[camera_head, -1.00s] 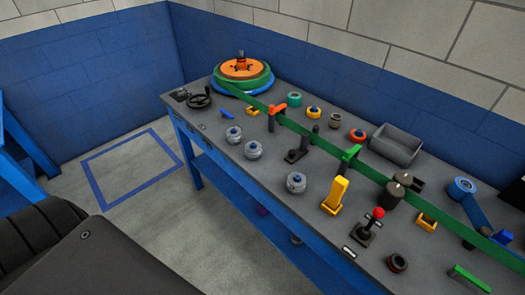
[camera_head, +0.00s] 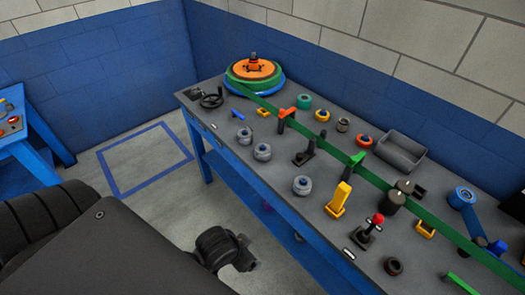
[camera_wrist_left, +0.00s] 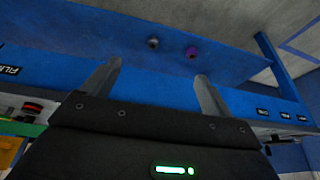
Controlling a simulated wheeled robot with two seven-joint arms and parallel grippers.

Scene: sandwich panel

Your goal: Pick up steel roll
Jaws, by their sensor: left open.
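Three grey metal-looking rolls with blue centres, (camera_head: 245,136), (camera_head: 262,152) and (camera_head: 302,185), stand on the workbench (camera_head: 225,124); I cannot tell which is the steel roll. A small grey roll (camera_wrist_left: 152,43) and a purple roll (camera_wrist_left: 191,52) show on the blue lower shelf in the left wrist view. My left gripper (camera_wrist_left: 158,69) is open and empty, its fingers pointing toward that shelf, apart from both rolls. In the head view a black part of my arm shows beside the bench's front; its fingers cannot be made out. My right gripper is out of view.
A green strip (camera_head: 330,145) runs along the bench from an orange-topped reel (camera_head: 252,68). A yellow block (camera_head: 339,200), a red-knobbed joystick (camera_head: 372,226) and a grey tray (camera_head: 400,150) stand on the bench. The floor with a blue marked square (camera_head: 146,160) is clear.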

